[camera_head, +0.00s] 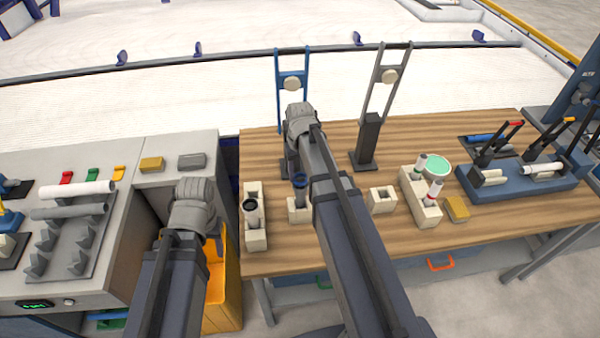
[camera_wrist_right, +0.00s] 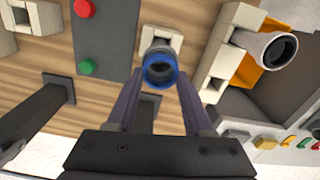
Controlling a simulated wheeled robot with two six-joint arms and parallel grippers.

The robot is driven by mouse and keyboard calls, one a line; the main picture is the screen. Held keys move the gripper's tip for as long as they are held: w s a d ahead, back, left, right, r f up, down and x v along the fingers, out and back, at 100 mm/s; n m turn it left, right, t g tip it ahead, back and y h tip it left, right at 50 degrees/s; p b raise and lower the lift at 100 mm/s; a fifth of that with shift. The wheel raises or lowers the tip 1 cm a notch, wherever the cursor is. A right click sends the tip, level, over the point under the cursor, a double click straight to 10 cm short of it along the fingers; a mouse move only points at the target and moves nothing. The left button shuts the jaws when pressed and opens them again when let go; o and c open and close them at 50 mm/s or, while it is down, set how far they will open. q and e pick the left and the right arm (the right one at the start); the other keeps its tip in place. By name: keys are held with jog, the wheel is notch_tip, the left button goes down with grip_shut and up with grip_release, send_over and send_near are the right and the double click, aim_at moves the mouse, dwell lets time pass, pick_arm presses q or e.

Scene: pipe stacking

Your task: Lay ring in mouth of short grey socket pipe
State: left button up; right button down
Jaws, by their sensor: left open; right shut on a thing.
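A blue ring (camera_head: 300,177) is between the fingertips of my right gripper (camera_wrist_right: 162,84); it also shows in the right wrist view (camera_wrist_right: 160,68). My right gripper is shut on it. A short grey pipe (camera_wrist_right: 158,46) stands upright in a small cream block (camera_head: 298,211), and the ring lines up with its mouth. I cannot tell whether the ring touches the mouth. A second grey pipe (camera_head: 251,212) with a wide dark mouth stands in a long cream block (camera_wrist_right: 228,62). My left gripper's fingers are hidden behind my left wrist at left in the head view.
An empty cream block (camera_head: 381,199) stands right of my right arm. Further right are a long cream block (camera_head: 420,200) with tubes, a green disc (camera_head: 437,166) and a blue fixture (camera_head: 520,183). Two tall stands (camera_head: 383,95) rise behind. A yellow bin (camera_head: 222,300) is at the table's left edge.

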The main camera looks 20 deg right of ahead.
jog(key=shift+f+b, duration=0.85)
dwell(2.5)
jog(key=shift+c, duration=1.4)
grip_release()
jog(key=shift+s, duration=0.1)
jog(key=shift+r+p, duration=0.3)
jog(key=shift+p, duration=0.1)
notch_tip(320, 180, up, 6)
jog(key=p, duration=0.6)
jog(key=shift+r, duration=0.2)
jog(key=s+a+f+n+b, duration=0.2)
jog(key=s+a+f+b, duration=0.2)
jog(key=s+a, duration=0.3)
jog(key=s+a+f+n+h+b, duration=0.1)
jog(key=s+a+f+n+b, duration=0.2)
jog(key=s+a, duration=0.5)
jog(key=a+f+b, duration=0.1)
jog(key=a, duration=0.2)
jog(key=shift+s+a+f, duration=0.25)
jog(key=shift+a+f, duration=0.05)
